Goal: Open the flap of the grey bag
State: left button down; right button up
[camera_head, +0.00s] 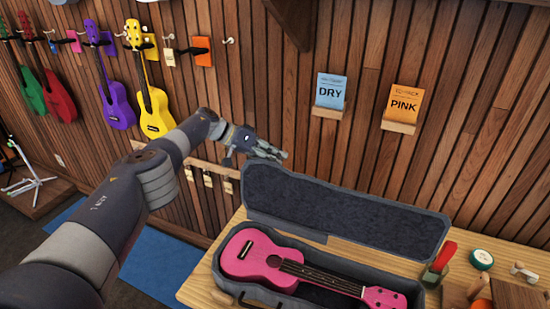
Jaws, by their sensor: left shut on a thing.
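The grey bag (312,256) lies on a wooden counter with a pink ukulele (262,258) inside it. Its flap (350,212) stands raised along the far side, with the dark lining facing me and the inside of the bag exposed. My left gripper (275,154) is at the flap's upper left corner, shut on its edge. The exact contact of the fingers is too small to make out. My right gripper is not in view.
The wooden counter (203,286) also holds a red-handled tool (444,256), a green round tin (481,259) and wooden items at the right. Behind is a slatted wall with a DRY card (331,92), a PINK card (403,104) and hanging ukuleles (152,110).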

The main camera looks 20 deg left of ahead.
pick_arm(q)
jog(key=shift+s+a+f, duration=0.1)
jog(key=shift+s+f, duration=0.2)
jog(key=shift+f, duration=0.55)
jog(key=c, duration=1.3)
grip_release()
jog(key=shift+a+f, duration=0.1)
jog(key=shift+a, duration=0.1)
jog(key=shift+d, duration=0.1)
jog(key=w+v, duration=0.1)
jog(key=v, duration=1.1)
jog(key=shift+s+r, duration=0.2)
jog(key=shift+r, duration=0.4)
jog(key=shift+a, duration=0.25)
